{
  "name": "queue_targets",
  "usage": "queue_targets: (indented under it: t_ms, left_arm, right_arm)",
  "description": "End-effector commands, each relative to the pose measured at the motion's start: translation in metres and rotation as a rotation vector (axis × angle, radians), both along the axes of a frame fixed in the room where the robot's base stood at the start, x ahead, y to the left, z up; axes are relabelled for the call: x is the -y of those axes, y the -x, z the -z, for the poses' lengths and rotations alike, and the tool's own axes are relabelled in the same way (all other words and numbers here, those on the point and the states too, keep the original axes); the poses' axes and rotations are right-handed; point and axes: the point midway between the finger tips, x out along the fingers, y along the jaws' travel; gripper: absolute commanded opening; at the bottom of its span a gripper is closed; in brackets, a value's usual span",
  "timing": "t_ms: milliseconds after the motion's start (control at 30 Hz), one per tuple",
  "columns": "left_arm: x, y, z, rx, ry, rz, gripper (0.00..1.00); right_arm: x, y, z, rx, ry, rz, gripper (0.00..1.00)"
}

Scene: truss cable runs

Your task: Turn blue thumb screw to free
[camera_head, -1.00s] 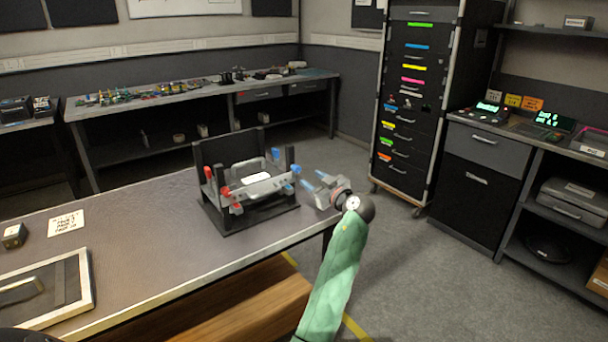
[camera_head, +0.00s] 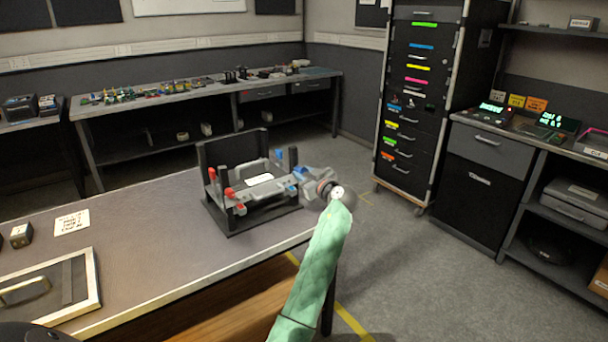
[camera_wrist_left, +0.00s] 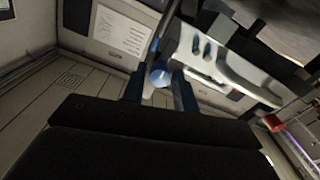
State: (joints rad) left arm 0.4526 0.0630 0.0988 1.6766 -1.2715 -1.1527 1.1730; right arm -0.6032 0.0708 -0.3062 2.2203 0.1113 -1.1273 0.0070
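A black fixture (camera_head: 236,220) stands on the near table and holds a grey handled part (camera_head: 262,190). It has red knobs (camera_head: 229,191) on its left and a blue knob (camera_head: 279,154) at its right rear. My left gripper (camera_head: 301,181) is at the fixture's right side, its fingers overlapping the blue parts there. In the left wrist view, a round blue screw head (camera_wrist_left: 160,76) lies between the two blue fingers of my left gripper (camera_wrist_left: 159,88). The fingers are apart, with narrow gaps beside the head. My right gripper is not in view.
The near table (camera_head: 150,215) also bears a framed panel (camera_head: 92,285), a paper note (camera_head: 71,222) and a small dark block (camera_head: 20,236). Floor is clear to the right, up to a tall rack (camera_head: 423,100). A long bench (camera_head: 170,98) stands behind.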

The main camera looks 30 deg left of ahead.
Motion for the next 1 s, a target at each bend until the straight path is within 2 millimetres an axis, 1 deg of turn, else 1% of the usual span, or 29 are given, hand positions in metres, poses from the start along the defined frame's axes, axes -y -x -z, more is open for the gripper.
queue_targets:
  t_ms: [33, 67, 100, 133, 400, 567, 700, 833, 900, 1000]
  left_arm:
    - [0.0, 0.0, 0.0, 0.0, 0.0, 0.0, 0.18]
    - [0.0, 0.0, 0.0, 0.0, 0.0, 0.0, 0.13]
    - [0.0, 0.0, 0.0, 0.0, 0.0, 0.0, 0.05]
    - [0.0, 0.0, 0.0, 0.0, 0.0, 0.0, 0.0]
    - [0.0, 0.0, 0.001, -0.02, -0.008, 0.0, 0.0]
    - [0.001, 0.0, 0.001, -0.077, -0.031, 0.0, 0.0]
    - [0.001, 0.0, 0.001, -0.163, -0.066, 0.0, 0.0]
    - [0.0, 0.001, 0.001, -0.267, -0.109, -0.001, 0.0]
    - [0.0, 0.001, 0.001, -0.328, -0.135, -0.001, 0.0]
    - [0.0, 0.001, 0.0, -0.417, -0.171, -0.001, 0.0]
  right_arm:
    - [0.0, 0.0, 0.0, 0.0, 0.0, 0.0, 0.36]
    - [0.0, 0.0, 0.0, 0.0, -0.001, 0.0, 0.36]
    - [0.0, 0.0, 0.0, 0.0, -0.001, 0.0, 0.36]
    - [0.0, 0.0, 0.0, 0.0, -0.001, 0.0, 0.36]
    - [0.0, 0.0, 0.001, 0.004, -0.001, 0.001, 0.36]
    - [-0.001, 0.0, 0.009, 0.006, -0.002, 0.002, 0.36]
    - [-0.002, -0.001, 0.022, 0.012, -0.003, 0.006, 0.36]
    - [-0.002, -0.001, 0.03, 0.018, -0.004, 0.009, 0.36]
    - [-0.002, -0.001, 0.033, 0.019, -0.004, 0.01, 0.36]
    - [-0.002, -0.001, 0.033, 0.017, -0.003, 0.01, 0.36]
